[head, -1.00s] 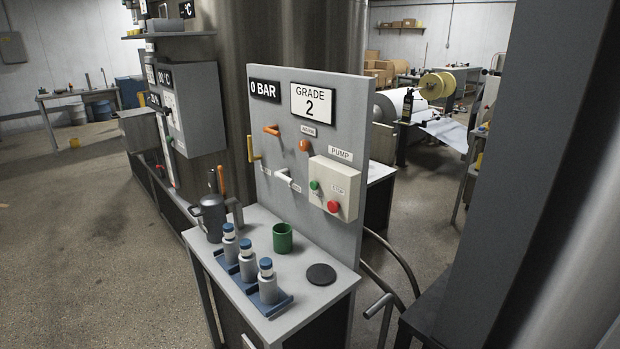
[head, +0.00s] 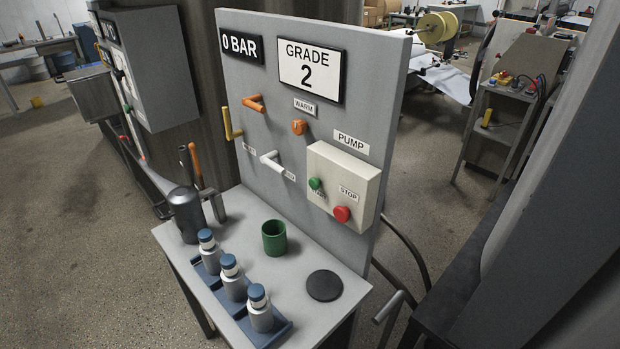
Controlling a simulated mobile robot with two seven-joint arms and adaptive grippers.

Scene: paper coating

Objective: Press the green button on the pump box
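The pump box (head: 345,183) is a cream box on the lower right of a grey upright panel (head: 300,112), under a PUMP label (head: 351,143). Its green button (head: 315,184) is on the left of its front face. A red button (head: 342,214) is at the lower right, below a STOP label. Nothing covers the buttons. Neither of my grippers is in view.
A small table (head: 219,225) in front of the panel bears a green cup (head: 274,238), a black disc (head: 324,285), a dark jug (head: 186,214) and three blue-capped bottles in a blue rack (head: 277,332). Orange, yellow and white handles stick out of the panel. A dark column stands at right.

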